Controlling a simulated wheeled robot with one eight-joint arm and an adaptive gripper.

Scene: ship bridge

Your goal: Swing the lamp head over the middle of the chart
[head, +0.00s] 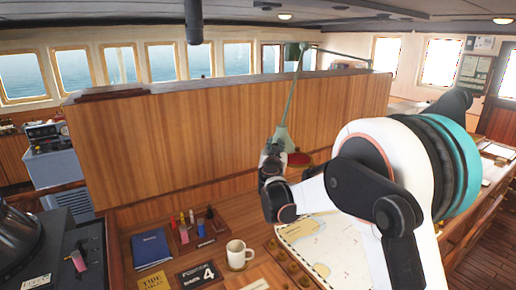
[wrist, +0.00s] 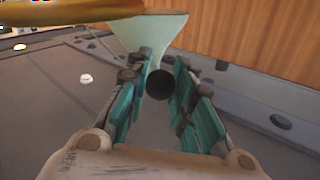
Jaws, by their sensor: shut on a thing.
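The lamp's green jointed arm (head: 292,95) comes down to a pale green conical lamp head (head: 284,139) in front of the wooden panel. My gripper (head: 270,165) is at the lower end of the lamp head. In the wrist view the pale green shade (wrist: 148,30) flares beyond the fingers, and my gripper (wrist: 160,84) is shut on a dark round grip (wrist: 159,85) at its end. The chart (head: 325,245) lies on the desk, partly hidden by my arm. In the head view, the lamp head appears above and left of the chart's visible middle.
A white mug (head: 238,254), a blue book (head: 150,248) and a holder with pens (head: 197,231) stand left of the chart. Brass round pieces (head: 288,264) line the chart's left edge. The wooden panel (head: 230,135) rises behind the desk.

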